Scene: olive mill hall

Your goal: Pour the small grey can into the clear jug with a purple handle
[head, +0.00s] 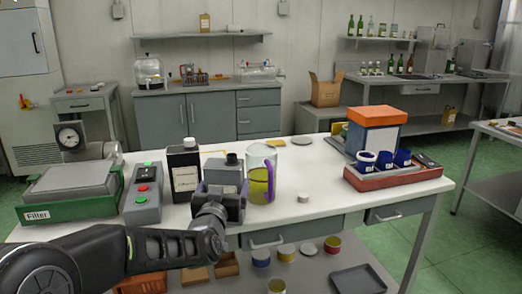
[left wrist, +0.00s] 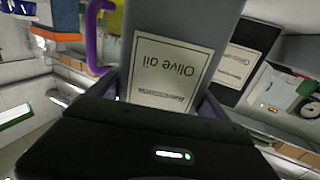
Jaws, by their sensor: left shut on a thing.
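The small grey can (head: 224,172) with a dark cap stands upright at the front of the white table. My left gripper (head: 222,192) is shut on it from the front. In the left wrist view the can (left wrist: 185,30) fills the middle, its "Olive oil" label upside down, with a finger on each side. The clear jug (head: 259,160) is just right of the can, with yellow-green liquid in its lower part. Its purple handle (head: 270,178) faces the front right. I cannot tell whether the can touches the table. My right gripper is not in view.
A black labelled bottle (head: 185,172) stands close left of the can. A switch box (head: 143,195) and a green-based scale (head: 65,205) are further left. A white lid (head: 303,197) lies right of the jug. A red tray (head: 400,183) with blue cups is at the right.

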